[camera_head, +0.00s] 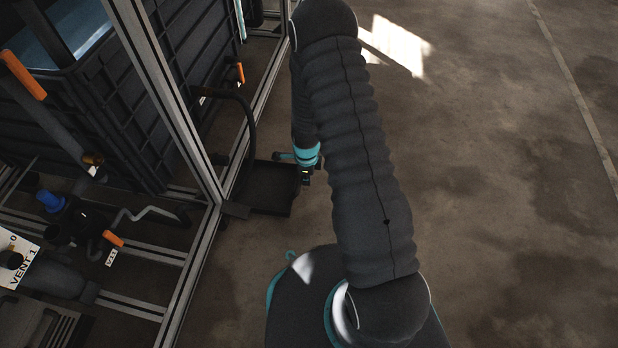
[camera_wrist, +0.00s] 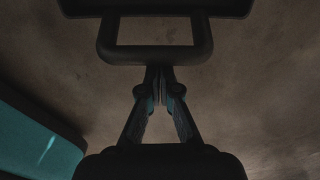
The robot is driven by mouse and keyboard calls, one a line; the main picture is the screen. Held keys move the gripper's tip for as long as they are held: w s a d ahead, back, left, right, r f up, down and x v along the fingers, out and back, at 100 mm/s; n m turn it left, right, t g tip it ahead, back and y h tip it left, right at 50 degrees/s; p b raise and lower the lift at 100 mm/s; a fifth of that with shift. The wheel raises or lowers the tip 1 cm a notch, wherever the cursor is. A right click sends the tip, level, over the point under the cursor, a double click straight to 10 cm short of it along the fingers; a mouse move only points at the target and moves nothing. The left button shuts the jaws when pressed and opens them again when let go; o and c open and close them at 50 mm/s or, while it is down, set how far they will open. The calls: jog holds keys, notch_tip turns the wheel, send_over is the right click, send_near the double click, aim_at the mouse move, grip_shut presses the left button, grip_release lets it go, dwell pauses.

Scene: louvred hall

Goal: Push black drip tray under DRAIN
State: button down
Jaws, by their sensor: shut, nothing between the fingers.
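The black drip tray (camera_head: 268,190) lies low by the foot of the metal frame, its left side close to the frame's lower rail. My gripper (camera_head: 305,180) is down at the tray's right side, partly hidden by my arm. In the wrist view, the shut, empty fingers (camera_wrist: 160,75) point at a dark loop (camera_wrist: 155,58), apparently the tray's handle, on a dark edge at the top. The fingertips are at or very near the loop's near bar; I cannot tell whether they touch. No DRAIN label is readable.
A metal frame (camera_head: 180,110) holds a large dark ribbed tank (camera_head: 120,100). A black hose (camera_head: 252,130) curves down near the tray. Orange-handled valves, a V21 tag (camera_head: 111,257) and a VENT 1 sign (camera_head: 18,262) are at lower left. Concrete floor on the right is clear.

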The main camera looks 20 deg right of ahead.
jog(key=shift+d, duration=0.15)
jog(key=shift+s+d, duration=0.2)
jog(key=shift+d, duration=0.35)
jog(key=d, duration=0.1)
jog(key=s+d, duration=0.1)
jog(key=shift+d, duration=0.35)
notch_tip(320, 180, up, 10)
jog(key=p, duration=0.1)
jog(key=shift+a, duration=0.1)
